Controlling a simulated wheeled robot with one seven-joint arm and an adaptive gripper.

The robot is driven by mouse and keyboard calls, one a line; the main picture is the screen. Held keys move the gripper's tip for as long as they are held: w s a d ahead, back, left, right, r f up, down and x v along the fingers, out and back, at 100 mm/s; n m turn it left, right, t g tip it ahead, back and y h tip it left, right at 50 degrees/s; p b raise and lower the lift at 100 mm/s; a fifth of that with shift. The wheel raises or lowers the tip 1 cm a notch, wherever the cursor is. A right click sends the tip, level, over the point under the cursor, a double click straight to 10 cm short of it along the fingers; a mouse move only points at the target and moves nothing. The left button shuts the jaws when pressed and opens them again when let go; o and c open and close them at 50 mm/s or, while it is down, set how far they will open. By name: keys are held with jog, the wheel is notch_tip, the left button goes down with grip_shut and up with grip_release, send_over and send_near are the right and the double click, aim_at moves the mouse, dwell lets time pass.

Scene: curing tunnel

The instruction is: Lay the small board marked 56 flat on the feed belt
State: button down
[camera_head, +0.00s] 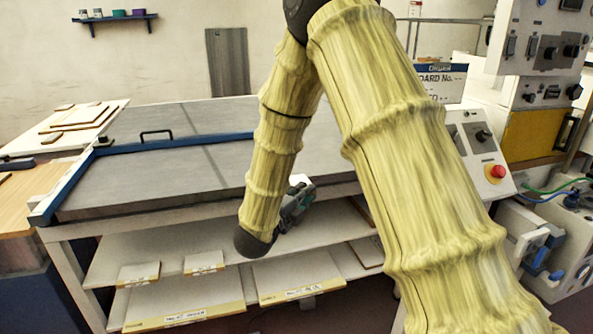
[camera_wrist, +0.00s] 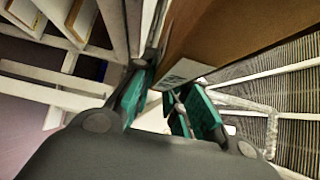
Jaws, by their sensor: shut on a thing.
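My gripper (camera_head: 297,204) hangs at the front edge of the grey-topped bench (camera_head: 180,165), above the shelves. In the wrist view its teal pads (camera_wrist: 166,100) are closed on a brown board (camera_wrist: 240,38). The board has a white label (camera_wrist: 183,74) beside the pads; its number is too blurred to read. In the head view my arm and gripper hide most of the held board. A ribbed dark surface (camera_wrist: 285,85) with pale rails shows at the right of the wrist view; I cannot tell whether it is the feed belt.
Small boards (camera_head: 138,272) and larger labelled boards (camera_head: 185,315) lie on the shelves under the bench. A blue rail (camera_head: 75,185) and a black handle (camera_head: 156,134) lie on the bench. A control panel with a red button (camera_head: 496,171) stands at the right, partly behind my arm.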

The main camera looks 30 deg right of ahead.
jog(key=shift+s+d+r+g, duration=0.1)
jog(key=shift+d+r+g, duration=0.2)
jog(key=shift+r, duration=0.1)
jog(key=shift+w+d, duration=0.2)
jog(key=shift+w, duration=0.05)
jog(key=shift+w+d+f+p, duration=0.5)
jog(key=shift+w+d+f, duration=0.35)
jog(key=shift+w+d, duration=0.95)
jog(key=shift+w+d+f+p, duration=0.45)
jog(key=shift+w+d+f, duration=0.35)
jog(key=shift+w+d, duration=0.95)
jog(key=shift+w+d+f+p, duration=0.5)
jog(key=shift+w+d+f, duration=0.55)
jog(key=shift+w, duration=1.3)
jog(key=shift+d+r, duration=0.15)
jog(key=c, duration=1.4)
grip_release()
